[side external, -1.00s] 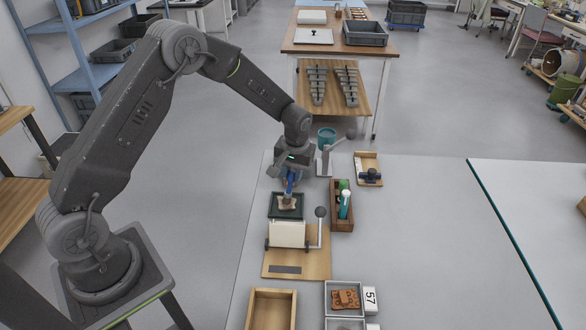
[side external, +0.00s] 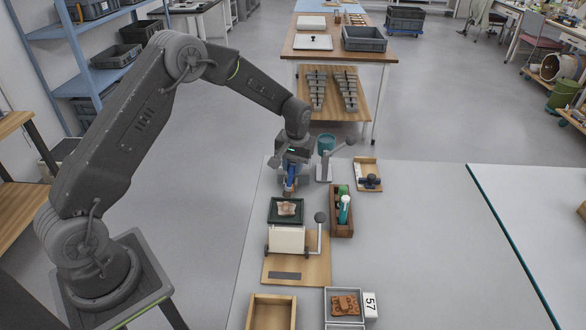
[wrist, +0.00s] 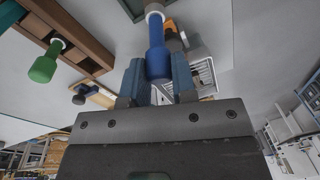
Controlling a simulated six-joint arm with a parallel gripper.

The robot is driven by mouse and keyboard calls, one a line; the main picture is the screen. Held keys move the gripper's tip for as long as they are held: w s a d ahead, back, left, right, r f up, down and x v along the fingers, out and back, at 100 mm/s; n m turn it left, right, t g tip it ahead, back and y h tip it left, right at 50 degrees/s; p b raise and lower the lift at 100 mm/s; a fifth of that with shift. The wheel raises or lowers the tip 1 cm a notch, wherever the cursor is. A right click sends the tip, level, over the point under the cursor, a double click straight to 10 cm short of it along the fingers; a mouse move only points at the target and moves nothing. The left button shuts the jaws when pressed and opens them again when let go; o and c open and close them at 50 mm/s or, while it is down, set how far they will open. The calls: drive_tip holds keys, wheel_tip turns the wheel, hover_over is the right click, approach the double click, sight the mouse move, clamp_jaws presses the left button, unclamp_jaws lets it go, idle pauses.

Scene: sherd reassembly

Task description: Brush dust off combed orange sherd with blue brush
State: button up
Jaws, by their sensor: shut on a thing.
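My gripper (side external: 291,174) is shut on the blue brush (wrist: 156,48), which points down in the side view (side external: 292,171). The brush is just beyond the far edge of a dark green tray (side external: 273,217); I cannot tell whether its tip touches the table. A pale, pinkish-tan sherd (side external: 287,208) lies in this tray, clear of the brush. Whether it is combed is too small to tell. An orange-brown sherd (side external: 345,304) with dark marks lies in a grey box beside a "57" card (side external: 370,304). My gripper also shows in the wrist view (wrist: 160,78).
A wooden box (side external: 335,226) with green-handled and white tools stands right of the tray. A white block (side external: 287,240) and a ball-topped lever (side external: 320,218) stand in front on a wooden board (side external: 316,270). The table's right part is clear.

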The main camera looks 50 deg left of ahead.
drive_tip(key=shift+r, duration=2.35)
drive_tip(key=shift+r, duration=0.1)
drive_tip(key=shift+r, duration=1.4)
wheel_tip(320, 180, down, 8)
drive_tip(key=s+d, duration=0.2)
drive_tip(key=shift+s+d+r, duration=0.2)
drive_tip(key=shift+s+d, duration=0.05)
drive_tip(key=shift+d, duration=0.05)
drive_tip(key=shift+f, duration=0.8)
